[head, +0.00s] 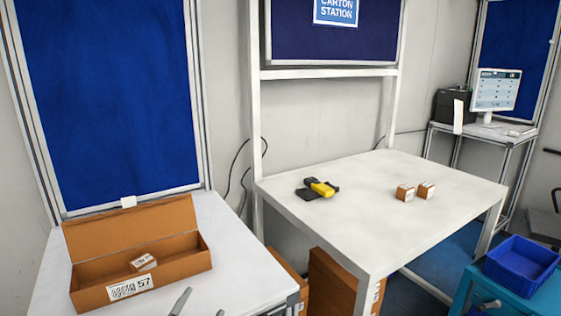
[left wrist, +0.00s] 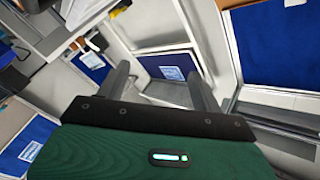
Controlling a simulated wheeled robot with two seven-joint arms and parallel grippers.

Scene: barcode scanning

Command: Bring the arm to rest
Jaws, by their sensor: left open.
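My left gripper (head: 200,306) shows only by its two grey fingertips at the bottom edge of the head view, in front of the white table at the left. The fingers are apart with nothing between them. In the left wrist view the left gripper (left wrist: 161,86) is also open and empty, with both fingers spread beyond the dark palm. Close by in the head view, an open brown carton (head: 190,264) marked 57 stands on that table, with a small brown box (head: 143,262) inside. The gripper is apart from the carton. The rest of the left arm is hidden.
A white table (head: 350,222) in the middle bears a yellow and black scanner (head: 321,188) and two small brown boxes (head: 405,193). A blue crate (head: 521,264) stands at the right. A monitor (head: 496,90) stands at the back right.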

